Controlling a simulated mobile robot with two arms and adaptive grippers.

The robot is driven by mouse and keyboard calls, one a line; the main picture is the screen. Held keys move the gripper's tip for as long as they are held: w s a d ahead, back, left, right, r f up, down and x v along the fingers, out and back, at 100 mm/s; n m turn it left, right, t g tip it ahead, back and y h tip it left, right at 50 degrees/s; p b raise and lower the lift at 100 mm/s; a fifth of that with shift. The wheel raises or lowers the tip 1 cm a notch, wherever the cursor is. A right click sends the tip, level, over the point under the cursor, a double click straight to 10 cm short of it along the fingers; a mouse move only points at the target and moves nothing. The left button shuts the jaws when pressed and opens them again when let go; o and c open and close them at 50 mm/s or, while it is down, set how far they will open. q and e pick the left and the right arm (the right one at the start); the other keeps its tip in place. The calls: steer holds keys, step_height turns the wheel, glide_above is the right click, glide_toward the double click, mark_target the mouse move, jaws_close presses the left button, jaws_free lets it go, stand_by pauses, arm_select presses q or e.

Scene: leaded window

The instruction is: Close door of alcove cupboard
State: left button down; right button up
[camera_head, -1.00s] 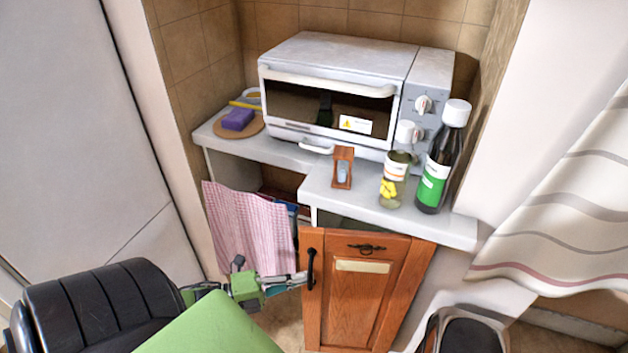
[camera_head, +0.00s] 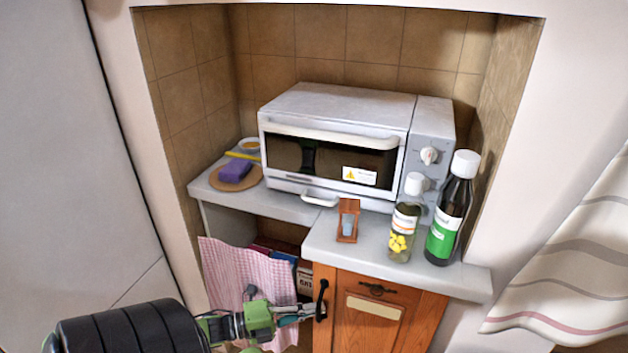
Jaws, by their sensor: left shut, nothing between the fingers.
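The alcove cupboard's wooden door (camera_head: 372,325) is below the right part of the grey counter (camera_head: 262,203). It has a black handle (camera_head: 322,300) along its left edge and a pale label strip. The door's lower part is cut off by the frame. My left gripper (camera_head: 314,311) comes in from the left and is shut, with its fingertips at the handle. I cannot tell whether they touch it. No gap shows clearly along the door's top edge in this view. My right gripper is not in view.
A toaster oven (camera_head: 330,108) stands on the counter. A pink checked cloth (camera_head: 245,278) hangs left of the door. A striped curtain (camera_head: 570,255) is at right.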

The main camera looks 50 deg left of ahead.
arm_select(q)
steer(key=shift+w+a+r, duration=0.4)
steer(key=shift+w+a, duration=0.1)
steer(key=shift+a, duration=0.1)
steer(key=s+d+v, duration=0.1)
steer(key=v, duration=1.1)
steer(key=s+d+f+n+g+y, duration=0.1)
steer(key=s+f+n+g+y, duration=0.2)
steer(key=f, duration=0.5)
steer(key=f+n+y, duration=0.2)
steer(key=f+n, duration=0.3)
steer(key=f, duration=0.3)
steer(key=s+d+f+n+g+y, duration=0.1)
steer(key=s+f+n+g+y, duration=0.2)
steer(key=f, duration=0.6)
steer(key=s+d+f+n+g, duration=0.4)
steer(key=s+d+f, duration=0.3)
steer(key=d, duration=0.3)
steer(key=s+d+f+n+g+p, duration=0.1)
steer(key=s+d+f+n+g, duration=0.4)
steer(key=s+d+f, duration=0.3)
steer(key=d+f, duration=0.1)
steer(key=d, duration=0.1)
steer(key=shift+d+f+n, duration=0.25)
steer(key=shift+d+n, duration=0.05)
